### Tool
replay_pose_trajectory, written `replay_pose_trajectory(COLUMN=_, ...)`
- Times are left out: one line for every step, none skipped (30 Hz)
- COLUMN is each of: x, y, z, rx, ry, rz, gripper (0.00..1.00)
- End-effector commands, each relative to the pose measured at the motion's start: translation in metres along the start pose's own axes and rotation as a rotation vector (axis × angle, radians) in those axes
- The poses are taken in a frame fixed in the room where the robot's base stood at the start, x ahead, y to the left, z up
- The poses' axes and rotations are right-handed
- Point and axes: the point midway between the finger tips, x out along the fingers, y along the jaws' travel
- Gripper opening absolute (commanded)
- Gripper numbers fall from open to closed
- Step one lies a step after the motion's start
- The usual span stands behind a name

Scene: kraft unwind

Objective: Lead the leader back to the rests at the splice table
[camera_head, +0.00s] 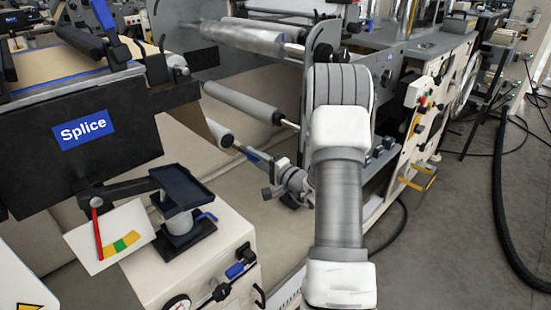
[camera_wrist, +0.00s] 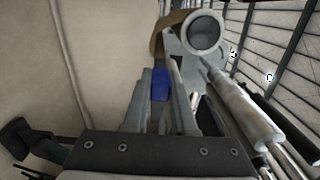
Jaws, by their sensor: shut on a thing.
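The splice table is at the left of the head view, behind a dark panel (camera_head: 95,145) with a blue "Splice" sign (camera_head: 84,129); its tan top (camera_head: 60,68) shows at upper left. My gripper (camera_head: 256,160) is right of that panel, by the end of a grey roller. In the wrist view my gripper (camera_wrist: 164,95) is shut on the leader, whose blue end (camera_wrist: 160,84) shows between the fingers. The leader's brown web (camera_wrist: 172,32) runs from there toward a round roller end (camera_wrist: 205,33). I cannot make out the rests clearly.
Grey rollers (camera_head: 240,101) cross the machine frame beyond my gripper. A cream cabinet (camera_head: 200,265) with a dark stand (camera_head: 182,188) and a coloured gauge card (camera_head: 110,236) stands at lower left. Black hoses (camera_head: 500,180) lie on the floor at right.

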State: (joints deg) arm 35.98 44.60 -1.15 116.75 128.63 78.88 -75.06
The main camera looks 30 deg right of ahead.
Motion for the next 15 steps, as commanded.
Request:
replay_pose_trajectory(x=0.0009, y=0.0041, z=0.0029, rx=0.002, ry=-0.001, rz=0.0, gripper=0.0)
replay_pose_trajectory(x=0.0012, y=0.0057, z=0.0041, rx=0.001, ry=-0.001, rz=-0.001, gripper=0.0)
replay_pose_trajectory(x=0.0015, y=0.0072, z=0.0054, rx=0.0, ry=-0.002, rz=-0.001, gripper=0.0)
replay_pose_trajectory(x=0.0017, y=0.008, z=0.006, rx=0.0, ry=-0.002, rz=-0.002, gripper=0.0)
replay_pose_trajectory(x=0.0018, y=0.0085, z=0.0064, rx=-0.001, ry=-0.002, rz=-0.002, gripper=0.0)
replay_pose_trajectory(x=0.0019, y=0.0089, z=0.0067, rx=-0.001, ry=-0.002, rz=-0.002, gripper=0.0)
replay_pose_trajectory(x=0.0019, y=0.009, z=0.0068, rx=-0.001, ry=-0.002, rz=-0.003, gripper=0.0)
replay_pose_trajectory(x=0.0019, y=0.009, z=0.0068, rx=-0.001, ry=-0.002, rz=-0.003, gripper=0.0)
replay_pose_trajectory(x=0.0019, y=0.0089, z=0.0067, rx=-0.001, ry=-0.001, rz=-0.003, gripper=0.0)
replay_pose_trajectory(x=0.0018, y=0.0089, z=0.0067, rx=-0.001, ry=-0.001, rz=-0.003, gripper=0.0)
replay_pose_trajectory(x=0.0018, y=0.0089, z=0.0067, rx=-0.001, ry=-0.001, rz=-0.002, gripper=0.0)
replay_pose_trajectory(x=0.0018, y=0.0089, z=0.0066, rx=-0.001, ry=-0.001, rz=-0.002, gripper=0.0)
replay_pose_trajectory(x=0.0018, y=0.0089, z=0.0068, rx=-0.001, ry=-0.001, rz=-0.002, gripper=0.0)
replay_pose_trajectory(x=0.0018, y=0.0089, z=0.0073, rx=-0.001, ry=-0.001, rz=-0.002, gripper=0.0)
replay_pose_trajectory(x=0.0019, y=0.0089, z=0.009, rx=0.0, ry=-0.002, rz=-0.002, gripper=0.0)
